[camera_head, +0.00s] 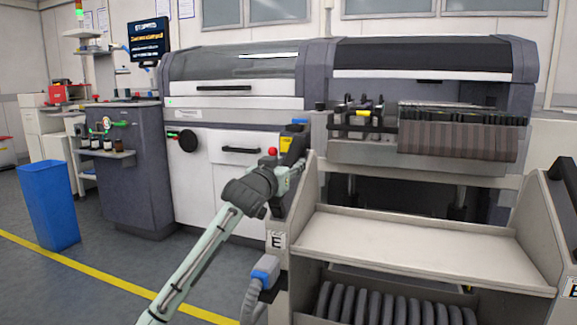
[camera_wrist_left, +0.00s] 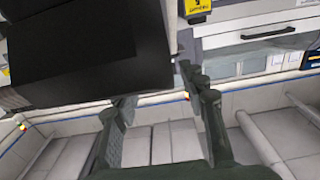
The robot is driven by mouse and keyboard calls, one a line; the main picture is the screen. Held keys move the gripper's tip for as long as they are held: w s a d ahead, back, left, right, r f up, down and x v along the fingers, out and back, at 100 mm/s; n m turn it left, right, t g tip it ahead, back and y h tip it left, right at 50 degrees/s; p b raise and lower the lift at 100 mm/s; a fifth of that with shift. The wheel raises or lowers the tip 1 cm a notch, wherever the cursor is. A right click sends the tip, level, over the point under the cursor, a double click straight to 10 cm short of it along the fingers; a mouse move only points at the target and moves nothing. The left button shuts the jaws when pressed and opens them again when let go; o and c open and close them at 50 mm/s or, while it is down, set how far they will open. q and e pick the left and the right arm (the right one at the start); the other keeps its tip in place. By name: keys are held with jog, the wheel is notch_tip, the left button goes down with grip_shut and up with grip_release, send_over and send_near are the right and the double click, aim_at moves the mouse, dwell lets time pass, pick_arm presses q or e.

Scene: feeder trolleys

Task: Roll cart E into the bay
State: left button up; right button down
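My right gripper is in no view.
The grey and white machine (camera_head: 235,85) runs behind the cart, with a row of feeders (camera_head: 460,135) above the bay. A blue bin (camera_head: 48,205) stands at left, near a yellow floor line (camera_head: 110,280). The floor at left front is clear.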

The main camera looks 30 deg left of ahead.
pick_arm(q)
jog(key=shift+s+d, duration=0.1)
jog(key=shift+s, duration=0.05)
jog(key=v, duration=1.1)
jog(key=shift+s, duration=0.4)
jog(key=shift+f, duration=0.1)
